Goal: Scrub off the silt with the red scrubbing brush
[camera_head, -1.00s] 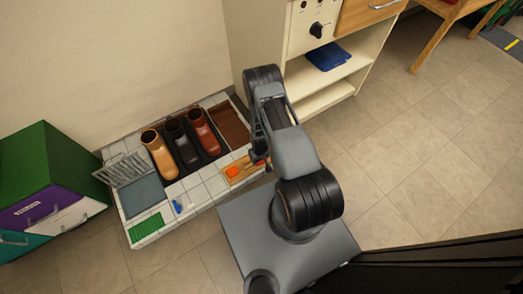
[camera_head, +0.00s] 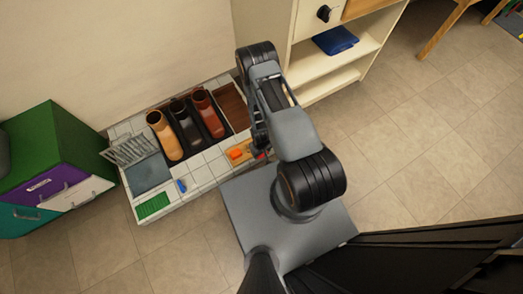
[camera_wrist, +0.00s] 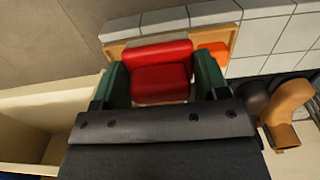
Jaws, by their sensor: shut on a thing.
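My gripper (camera_wrist: 160,76) is shut on the red scrubbing brush (camera_wrist: 161,88), with one dark green finger at each side of it. In the wrist view, the brush is over or just above a wooden tray (camera_wrist: 116,48); I cannot tell whether they touch. In the head view, only a small red bit of the brush (camera_head: 262,156) shows under my arm, at the tray's right end. A tan boot (camera_head: 164,135), a black boot (camera_head: 187,127) and a reddish-brown boot (camera_head: 207,113) stand in a row. I cannot make out the silt for certain.
An orange block (camera_head: 236,154) lies on the wooden tray. A blue item (camera_head: 181,186), a green mat (camera_head: 153,206) and a wire rack (camera_head: 129,151) share the white tiled platform. A cream shelf unit (camera_head: 305,60) stands close behind my arm. Coloured drawers (camera_head: 60,165) stand at left.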

